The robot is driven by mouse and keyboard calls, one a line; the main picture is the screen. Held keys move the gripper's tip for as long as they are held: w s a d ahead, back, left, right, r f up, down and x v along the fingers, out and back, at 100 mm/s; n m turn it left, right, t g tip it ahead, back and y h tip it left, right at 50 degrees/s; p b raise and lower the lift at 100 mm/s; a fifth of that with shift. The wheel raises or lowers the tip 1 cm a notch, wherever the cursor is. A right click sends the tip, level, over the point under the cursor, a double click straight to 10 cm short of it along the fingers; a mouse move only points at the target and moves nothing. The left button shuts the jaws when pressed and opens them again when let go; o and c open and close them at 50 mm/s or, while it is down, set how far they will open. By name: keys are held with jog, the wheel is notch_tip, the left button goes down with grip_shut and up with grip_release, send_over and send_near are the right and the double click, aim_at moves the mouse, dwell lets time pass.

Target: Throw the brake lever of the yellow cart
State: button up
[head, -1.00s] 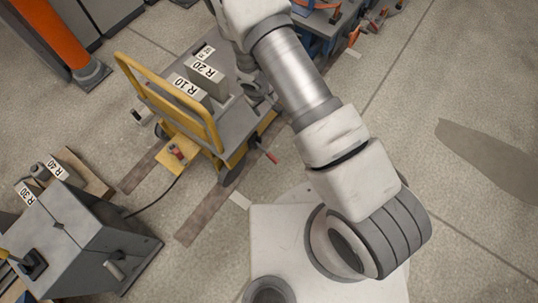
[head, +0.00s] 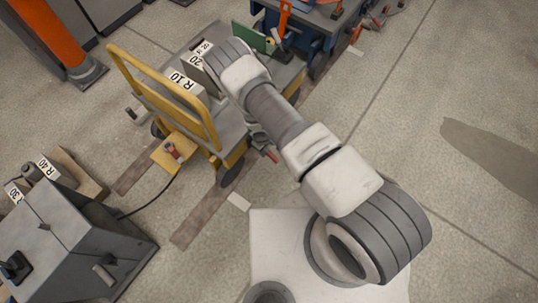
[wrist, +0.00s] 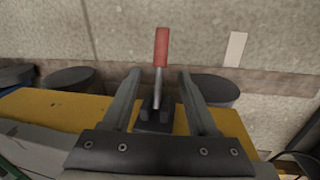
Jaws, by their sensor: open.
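The yellow cart (head: 208,128) stands left of centre in the head view, with a grey deck and a yellow push handle. Its brake lever, a metal rod with a red grip (head: 271,156), sticks out from the cart's near side, partly covered by my arm. In the wrist view the red grip (wrist: 161,48) points up the picture from a dark bracket (wrist: 154,120) on the yellow cart edge. My gripper (wrist: 159,76) is open, with one finger on each side of the rod and a gap on both sides. In the head view my arm hides the gripper.
A small yellow shelf with a red knob (head: 172,151) juts from the cart. A grey cabinet (head: 70,240) stands at lower left. Open floor (head: 430,70) lies to the right.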

aim_at(269, 152)
jog(key=f+b, duration=0.1)
jog(key=f, duration=0.1)
jog(key=f+b, duration=0.1)
jog(key=f, duration=0.2)
jog(key=w+d+f+b, duration=0.1)
jog(key=f, duration=0.1)
jog(key=shift+f, duration=0.4)
grip_shut()
dwell(1.0)
